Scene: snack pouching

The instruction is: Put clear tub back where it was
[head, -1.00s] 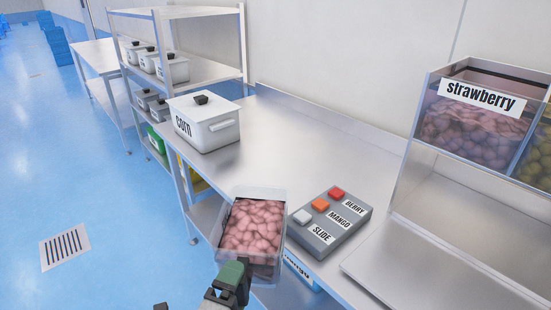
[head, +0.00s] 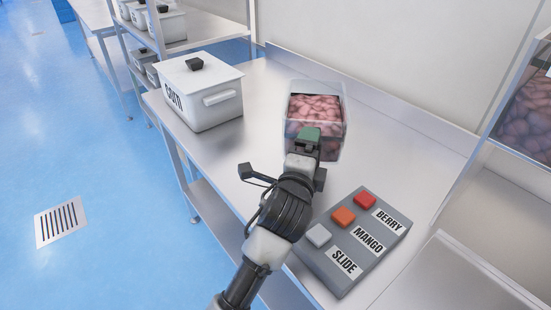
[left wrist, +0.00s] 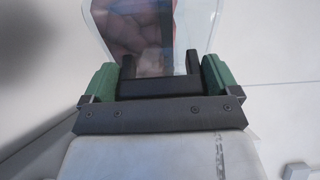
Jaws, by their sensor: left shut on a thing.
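My left gripper (head: 309,138) is shut on the tub's near wall. In the left wrist view the tub's clear wall (left wrist: 150,30) rises between the green fingertips of my left gripper (left wrist: 158,80). I cannot tell whether the tub's base touches the table. My right gripper is not in view.
A grey button box (head: 352,243) labelled BERRY, MANGO and SLIDE lies at the near right. A clear bin (head: 526,112) is at the right edge. Bare table (head: 400,140) lies right of the tub.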

